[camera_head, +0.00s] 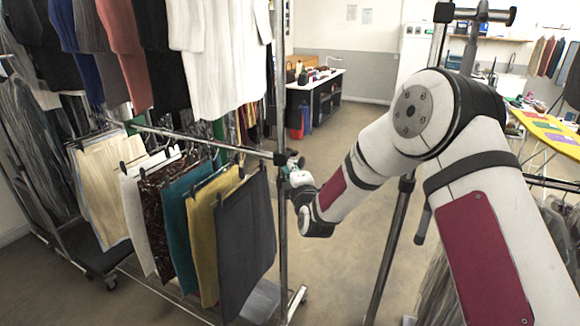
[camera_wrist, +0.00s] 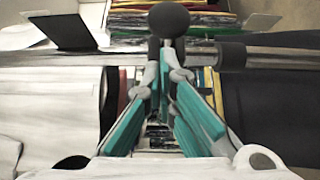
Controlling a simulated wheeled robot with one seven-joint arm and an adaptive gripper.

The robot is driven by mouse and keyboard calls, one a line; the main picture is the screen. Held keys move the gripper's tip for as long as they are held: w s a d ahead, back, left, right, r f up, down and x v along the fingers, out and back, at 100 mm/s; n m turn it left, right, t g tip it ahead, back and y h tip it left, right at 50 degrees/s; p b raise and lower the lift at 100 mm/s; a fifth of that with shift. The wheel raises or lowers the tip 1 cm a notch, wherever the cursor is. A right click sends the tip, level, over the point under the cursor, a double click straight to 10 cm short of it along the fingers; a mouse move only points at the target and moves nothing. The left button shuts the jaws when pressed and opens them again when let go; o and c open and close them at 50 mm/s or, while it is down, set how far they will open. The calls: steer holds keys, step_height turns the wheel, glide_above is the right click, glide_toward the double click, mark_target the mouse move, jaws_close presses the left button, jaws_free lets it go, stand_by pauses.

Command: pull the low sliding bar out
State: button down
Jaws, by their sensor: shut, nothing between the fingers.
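The low bar (camera_head: 215,143) runs across the lower part of the clothes rack, with trousers and cloths hanging from it. It meets the rack's upright post at its right end. My gripper (camera_head: 293,162) is at that end, beside the post, and partly hidden by its own wrist. In the wrist view, a grey bar (camera_wrist: 60,58) crosses the picture with a collar on its right. A dark round knob (camera_wrist: 169,19) stands just beyond my gripper's teal fingers (camera_wrist: 168,72). The fingers come together at the tips near the knob's stem. I cannot tell whether they touch it.
Shirts and jackets (camera_head: 215,50) hang from the upper rail. A grey cloth (camera_head: 245,240) hangs near the post. A stand's black pole (camera_head: 390,245) rises right of the rack. A yellow ironing board (camera_head: 560,135) is at the far right. Open floor (camera_head: 345,265) lies between rack and pole.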

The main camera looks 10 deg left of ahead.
steer(key=shift+x, duration=1.05)
steer(key=s+d+p, duration=0.3)
steer(key=s+d, duration=0.1)
steer(key=d, duration=0.8)
steer(key=s+d+p, duration=0.3)
steer(key=s+d, duration=0.1)
steer(key=d, duration=0.8)
steer(key=shift+s+d, duration=0.25)
steer(key=shift+s, duration=0.15)
steer(key=shift+d, duration=0.1)
